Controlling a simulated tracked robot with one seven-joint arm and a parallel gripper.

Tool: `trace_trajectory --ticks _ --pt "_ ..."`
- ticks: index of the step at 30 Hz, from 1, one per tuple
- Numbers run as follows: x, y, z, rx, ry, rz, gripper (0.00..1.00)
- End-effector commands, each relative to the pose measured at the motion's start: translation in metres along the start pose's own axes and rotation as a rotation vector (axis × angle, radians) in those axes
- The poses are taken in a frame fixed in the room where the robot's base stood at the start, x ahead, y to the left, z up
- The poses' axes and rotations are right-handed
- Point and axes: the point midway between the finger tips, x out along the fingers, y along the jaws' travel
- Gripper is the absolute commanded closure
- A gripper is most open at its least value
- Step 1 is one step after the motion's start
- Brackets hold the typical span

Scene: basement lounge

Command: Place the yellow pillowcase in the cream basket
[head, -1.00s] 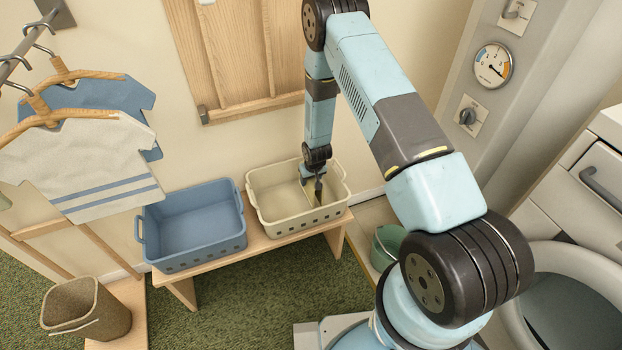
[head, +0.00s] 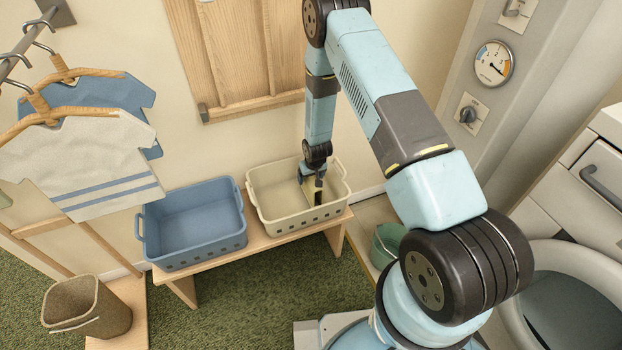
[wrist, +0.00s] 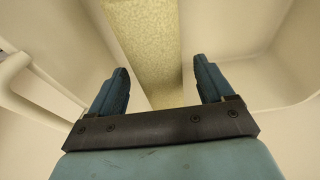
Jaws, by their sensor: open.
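The cream basket (head: 262,202) stands on the right part of a wooden bench in the head view. My gripper (head: 318,198) points down inside it, towards its right side. The yellow pillowcase (wrist: 146,42) shows in the wrist view as a pale yellow, speckled strip inside the basket. It runs between the two spread fingers of my gripper (wrist: 161,75), with a gap on the right side. In the head view only a small yellow patch shows by the fingers, the rest being hidden. The basket walls (wrist: 240,40) surround the fingers in the wrist view.
An empty blue basket (head: 243,240) stands left of the cream one on the bench (head: 183,288). Shirts (head: 85,165) hang at the left above a brown bin (head: 100,318). A green bucket (head: 388,240) stands right of the bench, near a white machine (head: 570,260).

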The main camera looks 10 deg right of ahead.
Motion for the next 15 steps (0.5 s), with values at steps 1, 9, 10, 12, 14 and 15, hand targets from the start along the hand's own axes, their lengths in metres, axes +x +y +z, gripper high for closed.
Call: trace_trajectory --ticks 1,9,10,12,14,15 --pt "-0.006 0.000 -0.002 0.000 0.002 0.000 0.19" --pt "-0.050 0.000 -0.002 0.000 0.003 0.000 0.19" --pt "-0.054 0.000 -0.002 0.000 0.002 0.000 0.19" --pt "-0.066 0.000 -0.002 0.000 0.002 0.000 0.19" --pt "-0.075 0.000 -0.002 0.000 0.002 0.000 0.19" --pt "-0.082 0.000 -0.002 0.000 0.001 0.000 0.19"
